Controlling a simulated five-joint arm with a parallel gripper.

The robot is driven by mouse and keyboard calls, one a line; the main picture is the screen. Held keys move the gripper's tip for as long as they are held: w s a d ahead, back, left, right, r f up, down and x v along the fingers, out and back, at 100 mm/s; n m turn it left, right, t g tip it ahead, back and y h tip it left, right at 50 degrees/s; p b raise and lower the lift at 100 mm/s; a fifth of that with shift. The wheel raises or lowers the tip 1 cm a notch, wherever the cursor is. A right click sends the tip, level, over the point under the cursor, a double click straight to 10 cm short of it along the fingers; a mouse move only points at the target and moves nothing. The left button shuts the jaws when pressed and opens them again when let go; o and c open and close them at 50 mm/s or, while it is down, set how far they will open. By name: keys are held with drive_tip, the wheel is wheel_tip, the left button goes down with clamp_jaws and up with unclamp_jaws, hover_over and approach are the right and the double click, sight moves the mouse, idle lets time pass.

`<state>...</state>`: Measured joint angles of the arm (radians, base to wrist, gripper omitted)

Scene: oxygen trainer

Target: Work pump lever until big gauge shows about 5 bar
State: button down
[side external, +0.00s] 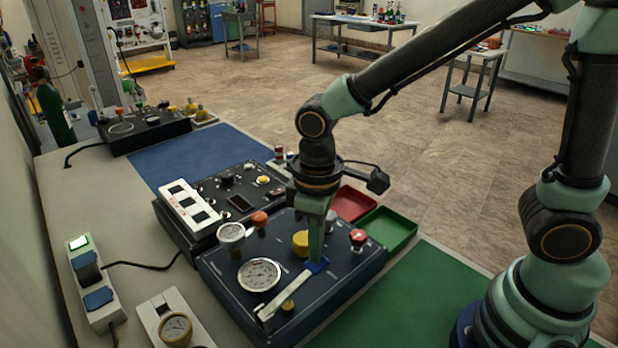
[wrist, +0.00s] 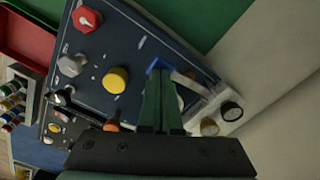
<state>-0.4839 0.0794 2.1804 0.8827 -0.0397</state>
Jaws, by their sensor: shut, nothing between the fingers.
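The pump lever (side external: 290,290) is a pale bar with a blue handle end, on the dark blue panel box (side external: 225,270). My gripper (side external: 316,257) points down with its green fingers shut and empty, right at the blue handle; I cannot tell whether they touch it. In the wrist view the fingertips (wrist: 160,75) are beside the blue handle (wrist: 157,65), and the pale bar (wrist: 192,84) runs off to the right. The big gauge (side external: 259,274) is a white round dial left of the lever; its needle reading is too small to tell. In the wrist view the fingers mostly hide the gauge.
A yellow knob (side external: 300,242), a red knob (side external: 357,237) and a smaller tilted gauge (side external: 231,233) are close by on the box. Red (side external: 352,204) and green (side external: 388,228) trays stand behind it. A second panel (side external: 230,190) adjoins at left. The green mat (side external: 435,300) is clear.

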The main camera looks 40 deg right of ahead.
idle(0.5)
wheel_tip(320, 180, up, 7)
idle(0.7)
drive_tip(key=d+r+m+t, duration=0.2)
drive_tip(key=d+m, duration=0.1)
drive_tip(key=d, duration=0.4)
drive_tip(key=d+r+m+t, duration=0.3)
drive_tip(key=d, duration=0.5)
drive_tip(key=shift+s+d+t, duration=0.3)
drive_tip(key=shift+s, duration=0.15)
idle(0.8)
